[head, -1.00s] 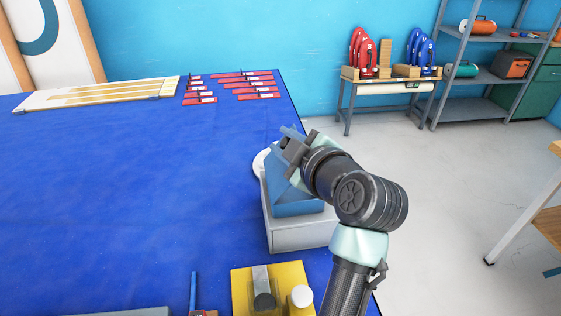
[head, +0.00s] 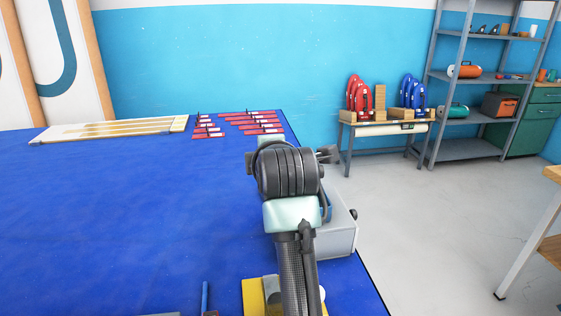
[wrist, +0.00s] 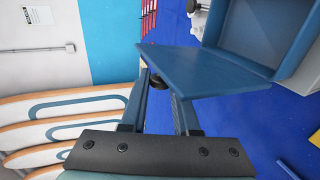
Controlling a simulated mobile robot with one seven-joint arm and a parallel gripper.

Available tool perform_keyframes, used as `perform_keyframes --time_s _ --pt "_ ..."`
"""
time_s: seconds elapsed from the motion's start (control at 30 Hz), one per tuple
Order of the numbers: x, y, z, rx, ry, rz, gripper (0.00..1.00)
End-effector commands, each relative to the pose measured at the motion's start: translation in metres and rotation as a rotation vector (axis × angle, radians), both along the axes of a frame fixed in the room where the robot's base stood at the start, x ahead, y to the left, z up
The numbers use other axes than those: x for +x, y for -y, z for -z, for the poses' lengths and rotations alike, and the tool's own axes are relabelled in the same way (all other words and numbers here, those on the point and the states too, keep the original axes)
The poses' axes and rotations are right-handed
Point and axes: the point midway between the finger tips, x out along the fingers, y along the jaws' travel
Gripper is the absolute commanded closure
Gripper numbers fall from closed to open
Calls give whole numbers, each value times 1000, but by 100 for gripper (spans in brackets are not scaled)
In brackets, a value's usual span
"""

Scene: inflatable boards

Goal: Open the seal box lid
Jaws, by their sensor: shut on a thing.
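The seal box (head: 338,236) is a pale grey box at the right edge of the blue table, partly hidden behind my arm in the head view. In the wrist view its blue inside (wrist: 262,30) shows at the top right. The blue lid (wrist: 210,74) stands tilted up from the box, with a gap between them. My gripper (wrist: 162,90) is shut on the lid's dark round knob (wrist: 158,82), near the lid's outer edge. In the head view my arm hides the lid and most of the grip.
A yellow block (head: 254,298) lies in front of the box, partly behind my arm. Red pieces (head: 243,123) and a pale board (head: 105,131) lie at the table's far end. The left of the blue table (head: 130,220) is clear. Grey floor lies to the right.

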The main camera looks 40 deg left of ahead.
Motion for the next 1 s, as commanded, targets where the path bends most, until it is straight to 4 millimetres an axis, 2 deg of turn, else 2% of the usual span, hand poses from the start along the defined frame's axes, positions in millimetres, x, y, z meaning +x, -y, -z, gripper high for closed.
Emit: perform_keyframes --time_s 0.63,0.67,0.8,1.0 --pt "-4 -1 5 -37 31 2 100" --pt "-4 -2 6 -37 31 2 69" --pt "-4 -2 5 -36 32 2 44" --pt "-4 -2 4 -34 34 2 43"
